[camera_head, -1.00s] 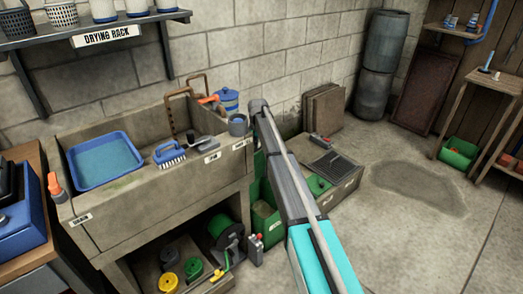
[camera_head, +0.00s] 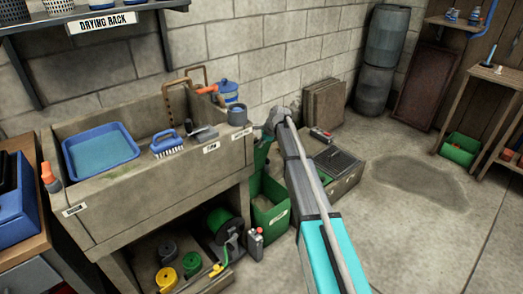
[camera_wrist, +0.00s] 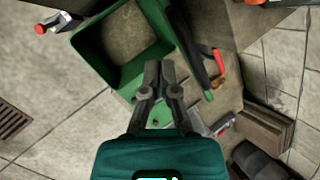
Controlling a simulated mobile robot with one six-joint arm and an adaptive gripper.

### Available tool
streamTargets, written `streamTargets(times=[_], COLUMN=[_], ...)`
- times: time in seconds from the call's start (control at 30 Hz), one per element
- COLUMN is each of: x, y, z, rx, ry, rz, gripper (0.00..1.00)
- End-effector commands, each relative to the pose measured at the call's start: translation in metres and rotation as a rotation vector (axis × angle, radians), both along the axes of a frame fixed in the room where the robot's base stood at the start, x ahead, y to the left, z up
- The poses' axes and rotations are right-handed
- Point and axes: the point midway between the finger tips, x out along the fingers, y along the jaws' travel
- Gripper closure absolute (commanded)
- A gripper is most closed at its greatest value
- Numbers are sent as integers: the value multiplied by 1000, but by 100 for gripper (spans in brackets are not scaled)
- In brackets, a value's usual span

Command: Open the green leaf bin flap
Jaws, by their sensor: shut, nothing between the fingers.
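The green leaf bin (camera_head: 271,217) stands on the floor right of the sink bench, partly hidden by my arm. Its open top shows in the wrist view (camera_wrist: 98,62), with a brownish-grey interior. A green upright piece (camera_head: 261,158), which looks like the raised flap, stands at the bin's back behind my gripper. In the wrist view a dark, green-edged panel (camera_wrist: 191,48) is seen nearly edge-on along the bin's right side. My gripper (camera_wrist: 162,66) is shut and empty, its tips over the bin's near right edge. In the head view my gripper (camera_head: 270,128) is above the bin, beside the sink; contact with the flap is unclear.
The stone sink (camera_head: 150,185) with a blue tray (camera_head: 100,155) and brush (camera_head: 167,144) is close on the left. A low box with a dark grate (camera_head: 337,163) stands right of the bin. A red-topped canister (camera_head: 256,243) is in front. Open floor lies right.

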Motion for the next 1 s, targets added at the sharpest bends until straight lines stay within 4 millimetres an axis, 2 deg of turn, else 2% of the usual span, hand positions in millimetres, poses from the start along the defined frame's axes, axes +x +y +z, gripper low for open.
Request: streamTargets(times=[0.03, 0.2, 0.6, 0.8, 1.0], x=[-12, -32, -77, -85, -85], y=[-5, -18, -66, -80, -82], z=[-12, -19, -16, -10, -8], rx=[54, 278, 837, 966, 983], ry=[-13, -50, -66, -56, -55], rz=[-51, -255, -723, -820, -834], gripper=[100, 100, 100, 100, 100])
